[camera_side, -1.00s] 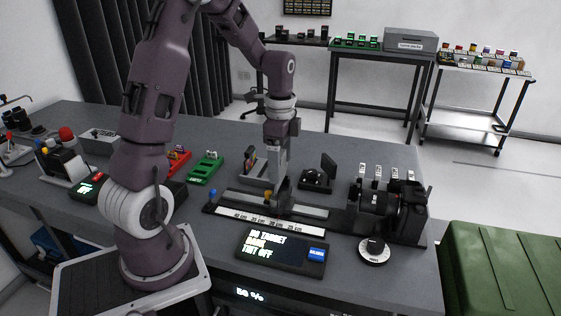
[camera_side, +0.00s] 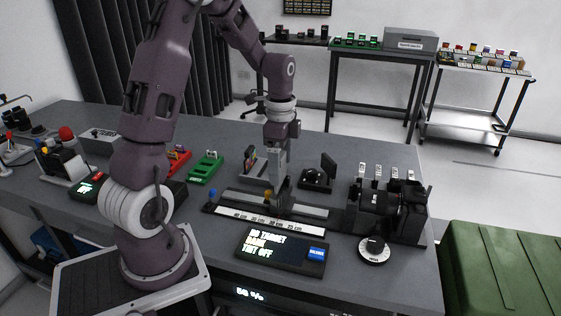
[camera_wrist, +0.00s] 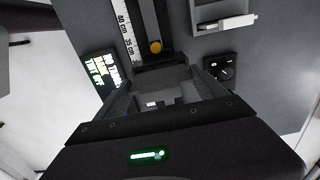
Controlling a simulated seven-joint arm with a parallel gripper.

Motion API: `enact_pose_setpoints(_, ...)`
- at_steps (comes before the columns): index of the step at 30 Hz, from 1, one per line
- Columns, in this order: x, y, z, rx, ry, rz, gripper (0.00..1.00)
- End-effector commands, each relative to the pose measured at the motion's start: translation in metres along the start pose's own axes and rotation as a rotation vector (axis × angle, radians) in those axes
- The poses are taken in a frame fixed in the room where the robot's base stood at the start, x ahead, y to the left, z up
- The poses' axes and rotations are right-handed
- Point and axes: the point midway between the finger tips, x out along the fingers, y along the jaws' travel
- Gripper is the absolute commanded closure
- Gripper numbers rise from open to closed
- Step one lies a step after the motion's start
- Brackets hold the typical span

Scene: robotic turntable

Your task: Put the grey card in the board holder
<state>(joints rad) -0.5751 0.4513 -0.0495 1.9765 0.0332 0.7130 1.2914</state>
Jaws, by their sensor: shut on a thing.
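My gripper (camera_side: 279,176) points down over the rail (camera_side: 240,200) with the printed cm scale. It is shut on the grey card (camera_side: 281,194), which shows as a small dark grey piece at the fingertips. In the wrist view the card (camera_wrist: 162,77) is a dark grey band just ahead of my gripper (camera_wrist: 165,97). The board holder appears to be at the rail, beside the orange knob (camera_side: 268,193), and is mostly hidden by my fingers. I cannot tell whether the card is seated in it.
A display box (camera_side: 282,252) reading "NO TARGET" and a round dial (camera_side: 374,250) lie in front. Behind the rail are a grey rack (camera_side: 250,168), a green tray (camera_side: 205,168) and a small black stand (camera_side: 320,178).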

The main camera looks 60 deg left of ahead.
Motion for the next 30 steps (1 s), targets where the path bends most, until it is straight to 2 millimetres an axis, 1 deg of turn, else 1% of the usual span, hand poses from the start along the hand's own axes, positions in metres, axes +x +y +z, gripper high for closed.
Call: enact_pose_setpoints(30,0.026,0.0,0.0,0.0,-0.001,0.001,0.57)
